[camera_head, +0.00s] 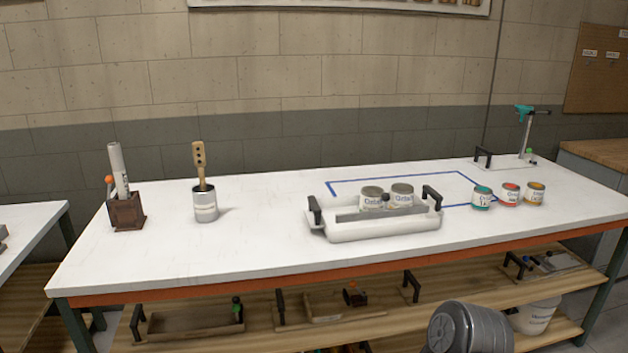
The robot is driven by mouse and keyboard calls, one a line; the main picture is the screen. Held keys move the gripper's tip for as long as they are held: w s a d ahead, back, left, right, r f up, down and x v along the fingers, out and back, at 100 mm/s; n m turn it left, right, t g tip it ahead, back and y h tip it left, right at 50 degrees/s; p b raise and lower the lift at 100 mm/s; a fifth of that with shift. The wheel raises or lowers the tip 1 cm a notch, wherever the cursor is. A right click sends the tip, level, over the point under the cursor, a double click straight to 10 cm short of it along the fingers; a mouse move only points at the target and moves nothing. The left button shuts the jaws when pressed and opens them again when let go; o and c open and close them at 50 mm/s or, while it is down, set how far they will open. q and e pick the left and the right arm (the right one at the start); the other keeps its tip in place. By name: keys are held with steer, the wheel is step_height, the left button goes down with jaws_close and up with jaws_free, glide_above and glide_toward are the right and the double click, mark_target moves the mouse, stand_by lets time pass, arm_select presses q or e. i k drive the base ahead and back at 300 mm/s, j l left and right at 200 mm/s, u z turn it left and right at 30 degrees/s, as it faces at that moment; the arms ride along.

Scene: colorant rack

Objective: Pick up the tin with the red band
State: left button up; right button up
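The tin with the red band (509,195) stands upright on the white worktable toward the right, with red showing around its top and a pale label below. It is in the middle of a short row, between a teal-topped tin (482,198) on its left and an orange-yellow tin (536,194) on its right. The tins are close together; I cannot tell whether they touch. Neither of my grippers is in view.
A white tray (385,230) with black handles holds two grey-topped tins (371,199). A blue outline (400,176) marks the white worktable (270,245). A can with a wooden stirrer (205,206) and a brown holder (126,212) stand left. The table front is clear.

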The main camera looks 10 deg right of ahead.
mark_target(509, 192)
steer(key=i+l, duration=0.1)
steer(key=l, duration=5.15)
steer(key=i, duration=0.05)
